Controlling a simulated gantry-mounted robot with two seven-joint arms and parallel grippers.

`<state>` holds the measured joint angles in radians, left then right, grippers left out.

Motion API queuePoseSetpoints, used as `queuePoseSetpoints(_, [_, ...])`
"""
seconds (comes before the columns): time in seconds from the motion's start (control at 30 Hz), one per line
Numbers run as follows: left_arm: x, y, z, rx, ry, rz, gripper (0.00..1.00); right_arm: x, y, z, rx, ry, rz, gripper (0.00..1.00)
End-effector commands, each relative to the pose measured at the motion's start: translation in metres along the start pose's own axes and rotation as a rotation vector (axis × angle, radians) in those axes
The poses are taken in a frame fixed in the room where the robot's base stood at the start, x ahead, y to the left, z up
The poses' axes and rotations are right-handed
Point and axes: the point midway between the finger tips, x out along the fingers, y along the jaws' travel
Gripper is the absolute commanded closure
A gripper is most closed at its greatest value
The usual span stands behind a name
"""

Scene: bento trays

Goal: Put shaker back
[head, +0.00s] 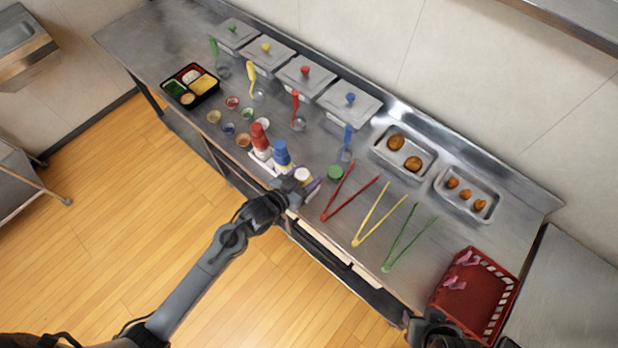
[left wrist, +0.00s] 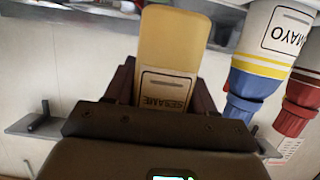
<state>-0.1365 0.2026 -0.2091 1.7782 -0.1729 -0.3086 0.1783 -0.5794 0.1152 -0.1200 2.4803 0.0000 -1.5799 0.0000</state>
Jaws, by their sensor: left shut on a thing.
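The shaker (left wrist: 172,50) has a tan body and a label reading SESAME in the left wrist view. In the head view its white round top (head: 303,174) shows near the counter's front edge. My left gripper (head: 301,187) is shut around the shaker, as the left wrist view (left wrist: 165,95) also shows. The shaker's base is hidden in the head view, so I cannot tell whether it touches the counter. A white holder (head: 262,166) with a red-topped bottle (head: 259,137) and a blue-topped bottle (head: 281,155) stands just left of it. My right gripper (head: 432,322) is partly visible by the basket.
A green-topped container (head: 335,172) stands close to the right of the shaker. Red tongs (head: 347,197), yellow tongs (head: 376,218) and green tongs (head: 405,243) lie farther right. A bento tray (head: 211,89), small bowls and lidded pans are left and behind. A red basket (head: 448,303) sits at right.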

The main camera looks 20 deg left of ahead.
Motion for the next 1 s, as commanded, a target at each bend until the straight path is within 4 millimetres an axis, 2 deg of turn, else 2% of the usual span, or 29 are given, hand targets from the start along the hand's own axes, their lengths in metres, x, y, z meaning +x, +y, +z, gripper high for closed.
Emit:
queuePoseSetpoints(0.1, [0.019, -0.008, 0.005, 0.000, 0.001, 0.000, 0.51, 0.003, 0.002, 0.002, -0.007, -0.001, 0.006, 0.57])
queuePoseSetpoints(0.23, [0.030, -0.013, 0.008, 0.000, 0.002, 0.000, 0.51, 0.004, 0.003, 0.002, -0.011, -0.002, 0.009, 0.57])
queuePoseSetpoints(0.37, [0.034, -0.014, 0.011, -0.001, 0.000, 0.001, 0.51, 0.005, 0.003, 0.002, -0.010, -0.002, 0.008, 0.57])
queuePoseSetpoints(0.7, [0.044, -0.014, 0.045, -0.001, 0.000, 0.000, 0.51, 0.009, 0.001, 0.004, -0.004, -0.001, 0.003, 0.57])
queuePoseSetpoints(1.0, [0.045, -0.014, 0.047, 0.000, 0.002, 0.000, 0.51, 0.009, -0.001, 0.003, 0.001, -0.001, -0.001, 0.57])
